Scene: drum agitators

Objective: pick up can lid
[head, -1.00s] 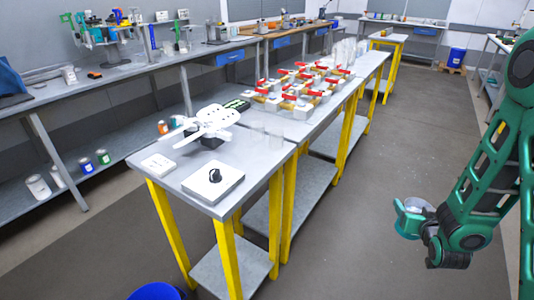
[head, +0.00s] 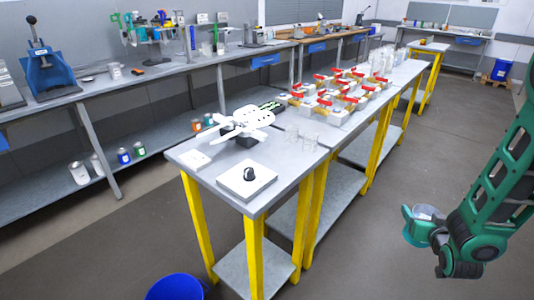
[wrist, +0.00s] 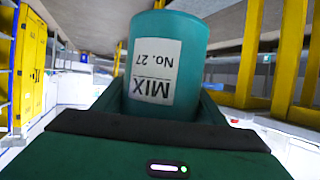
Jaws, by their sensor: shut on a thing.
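My gripper (head: 432,230) is at the right of the head view, out over the open floor and clear of the tables. It is shut on a teal can (head: 415,238). In the wrist view the can (wrist: 168,45) stands between the jaws, with a white label reading "MIX No. 27" upside down. Its top shows pale grey in the head view, and I cannot tell whether that is a lid or the open inside. I cannot make out a separate loose can lid in either view.
A grey table with yellow legs (head: 190,225) carries a white device (head: 247,122), a white box with a black knob (head: 247,180) and clear beakers. Red-topped units stand behind. Several cans (head: 124,156) sit on the left bench's lower shelf. A blue bin (head: 175,288) stands in front.

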